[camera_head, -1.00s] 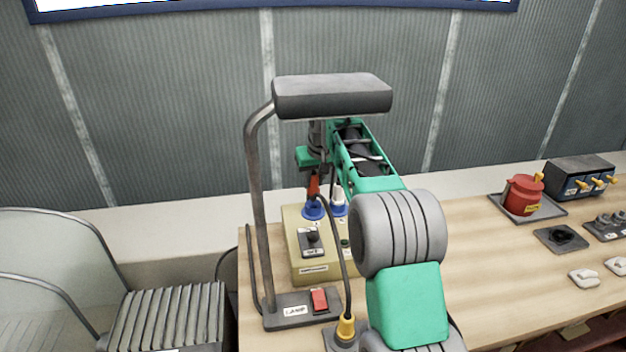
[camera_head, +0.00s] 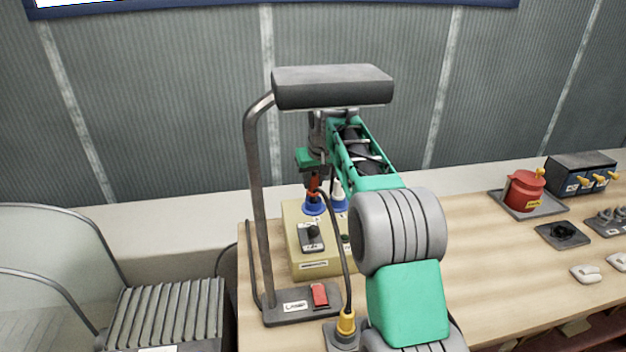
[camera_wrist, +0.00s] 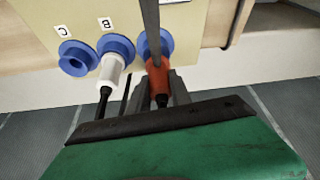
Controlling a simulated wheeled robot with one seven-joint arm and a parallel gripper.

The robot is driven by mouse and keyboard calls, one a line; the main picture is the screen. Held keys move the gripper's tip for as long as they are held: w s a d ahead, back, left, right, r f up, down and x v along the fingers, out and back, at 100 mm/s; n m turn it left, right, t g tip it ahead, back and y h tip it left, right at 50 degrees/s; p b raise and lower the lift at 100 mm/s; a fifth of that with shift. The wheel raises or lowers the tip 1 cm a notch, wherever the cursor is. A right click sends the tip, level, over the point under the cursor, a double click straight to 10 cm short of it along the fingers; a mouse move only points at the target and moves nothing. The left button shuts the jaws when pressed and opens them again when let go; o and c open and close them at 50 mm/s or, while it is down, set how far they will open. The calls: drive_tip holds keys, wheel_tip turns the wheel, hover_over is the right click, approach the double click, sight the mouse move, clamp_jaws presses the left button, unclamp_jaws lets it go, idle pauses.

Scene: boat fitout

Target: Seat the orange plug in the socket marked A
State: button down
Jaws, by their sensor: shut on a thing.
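The orange plug (camera_head: 314,187) is held upright in my gripper (camera_head: 314,178), just over a blue socket (camera_head: 313,209) on the beige box (camera_head: 323,268). In the wrist view, the jaws (camera_wrist: 158,88) are shut on the orange plug (camera_wrist: 158,78), whose front end overlaps the blue socket (camera_wrist: 167,44). I cannot tell how deep it sits. This socket is in line with those marked B and C; a dark grey bar (camera_wrist: 150,22) crosses it and its label does not show. A white plug (camera_wrist: 111,71) sits in socket B (camera_wrist: 116,47). Socket C (camera_wrist: 77,58) is empty.
A lamp with a grey post (camera_head: 256,190) and wide head (camera_head: 333,87) stands close to my arm. A black cable (camera_head: 342,245) runs down to a yellow connector (camera_head: 346,323). A red pot (camera_head: 524,191) and switch box (camera_head: 582,175) stand on the right of the bench.

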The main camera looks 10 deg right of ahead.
drive_tip(key=shift+f+b, duration=0.65)
drive_tip(key=shift+f, duration=0.45)
drive_tip(key=c, duration=1.1)
unclamp_jaws()
drive_tip(key=v, duration=0.7)
drive_tip(key=shift+s+r, duration=0.2)
drive_tip(key=shift+r, duration=0.15)
drive_tip(key=shift+a, duration=0.15)
